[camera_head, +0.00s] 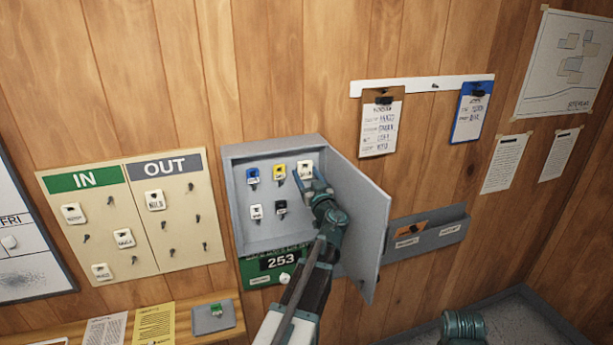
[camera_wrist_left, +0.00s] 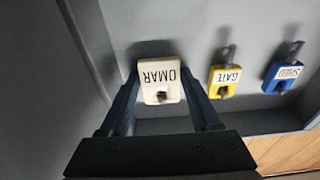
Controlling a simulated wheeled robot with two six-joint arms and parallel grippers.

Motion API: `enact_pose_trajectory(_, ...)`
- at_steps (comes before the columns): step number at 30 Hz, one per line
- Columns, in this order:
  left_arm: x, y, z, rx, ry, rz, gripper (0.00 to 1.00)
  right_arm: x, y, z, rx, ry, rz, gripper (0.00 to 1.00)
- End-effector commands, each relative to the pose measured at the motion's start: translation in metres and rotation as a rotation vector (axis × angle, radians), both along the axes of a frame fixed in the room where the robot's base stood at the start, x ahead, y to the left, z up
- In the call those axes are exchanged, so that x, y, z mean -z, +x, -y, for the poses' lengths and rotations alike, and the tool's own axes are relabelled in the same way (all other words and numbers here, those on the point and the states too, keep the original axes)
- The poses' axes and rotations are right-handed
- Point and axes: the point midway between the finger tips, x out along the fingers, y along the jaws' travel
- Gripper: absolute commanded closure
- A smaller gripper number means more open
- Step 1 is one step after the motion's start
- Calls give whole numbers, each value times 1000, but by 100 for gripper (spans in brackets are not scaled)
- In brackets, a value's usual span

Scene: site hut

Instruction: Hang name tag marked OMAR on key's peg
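The white name tag marked OMAR (camera_wrist_left: 159,76) is at the top right place inside the grey key cabinet (camera_head: 276,146), at the end of the row. It also shows in the head view (camera_head: 305,168). A dark peg end shows at its hole, so it appears to be on the peg; no key shows with it. My left gripper (camera_wrist_left: 159,72) reaches into the cabinet, with one finger close against each side of the tag. It seems shut on the tag. The left arm hides part of the cabinet in the head view. My right gripper is out of view.
Yellow GATE (camera_wrist_left: 224,79) and blue SPEED (camera_wrist_left: 284,72) tags with keys hang beside OMAR. The cabinet door (camera_head: 362,225) stands open to the right of my arm. An IN/OUT board (camera_head: 130,262) with several tags hangs left. A shelf (camera_head: 185,318) lies below.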

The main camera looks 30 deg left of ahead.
Motion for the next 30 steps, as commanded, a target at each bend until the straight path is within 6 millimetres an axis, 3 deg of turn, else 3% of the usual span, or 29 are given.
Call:
enact_pose_trajectory(1, 0, 0, 0, 0, 0, 0, 25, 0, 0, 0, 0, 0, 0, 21)
enact_pose_trajectory(4, 0, 0, 0, 0, 0, 0, 7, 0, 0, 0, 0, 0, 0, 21)
enact_pose_trajectory(14, 1, -4, 5, 1, 0, 0, 6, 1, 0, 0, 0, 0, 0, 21)
enact_pose_trajectory(30, 14, -73, 83, 2, 0, 0, 6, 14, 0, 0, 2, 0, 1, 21)
